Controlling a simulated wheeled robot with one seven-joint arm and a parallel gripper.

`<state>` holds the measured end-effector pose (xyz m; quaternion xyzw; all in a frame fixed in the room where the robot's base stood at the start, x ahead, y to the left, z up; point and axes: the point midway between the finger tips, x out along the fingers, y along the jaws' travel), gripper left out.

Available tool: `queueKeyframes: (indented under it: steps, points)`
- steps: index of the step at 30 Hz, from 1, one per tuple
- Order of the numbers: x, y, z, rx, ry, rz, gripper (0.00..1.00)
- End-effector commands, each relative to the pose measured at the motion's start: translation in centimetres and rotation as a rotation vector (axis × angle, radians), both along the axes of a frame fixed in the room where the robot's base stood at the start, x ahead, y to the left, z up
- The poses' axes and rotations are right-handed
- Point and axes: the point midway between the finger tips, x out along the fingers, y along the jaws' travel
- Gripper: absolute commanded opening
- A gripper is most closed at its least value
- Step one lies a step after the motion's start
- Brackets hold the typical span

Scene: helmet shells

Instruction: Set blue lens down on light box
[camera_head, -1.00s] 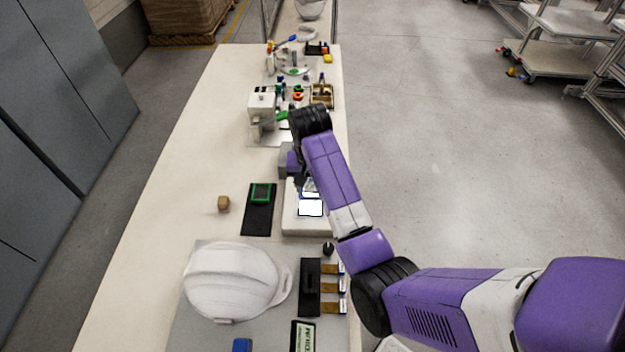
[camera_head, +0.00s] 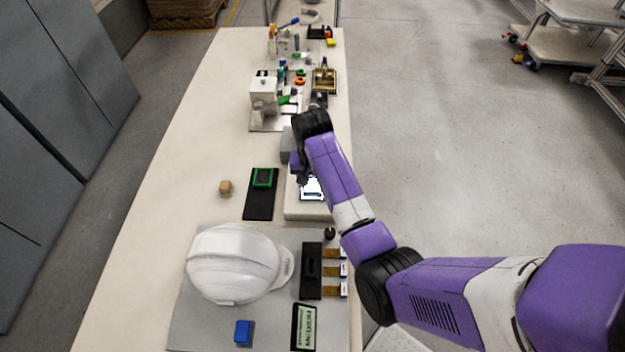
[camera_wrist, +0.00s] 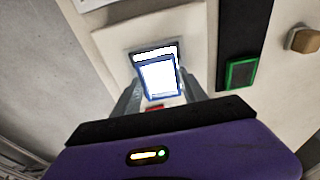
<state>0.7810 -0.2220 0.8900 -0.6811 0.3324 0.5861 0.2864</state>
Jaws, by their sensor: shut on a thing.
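The blue lens (camera_wrist: 159,80) is a small blue-edged square pane, bright with light showing through it in the wrist view. My gripper (camera_head: 305,180) is shut on it, with one grey finger at each side. The light box (camera_head: 305,212) is a low white box at the right side of the bench, with a glowing white panel on top. In the wrist view the lens covers part of that lit panel (camera_wrist: 152,52), whose far strip shows beyond it. I cannot tell whether the lens touches the panel. In the head view my arm hides much of the lens.
Left of the light box lie a black mat with a green-framed piece (camera_head: 264,178) and a small tan block (camera_head: 225,187). A white helmet shell (camera_head: 235,263), a blue block (camera_head: 243,332) and a black rack (camera_head: 311,271) are nearer. A white fixture (camera_head: 264,92) stands farther off.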

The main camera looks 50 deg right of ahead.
Motion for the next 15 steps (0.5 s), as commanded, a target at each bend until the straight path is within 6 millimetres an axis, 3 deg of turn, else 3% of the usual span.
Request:
queueKeyframes:
  steps: [15]
  points:
    - [-0.01, 0.00, -0.75, 0.000, 0.000, 0.000, 0.10]
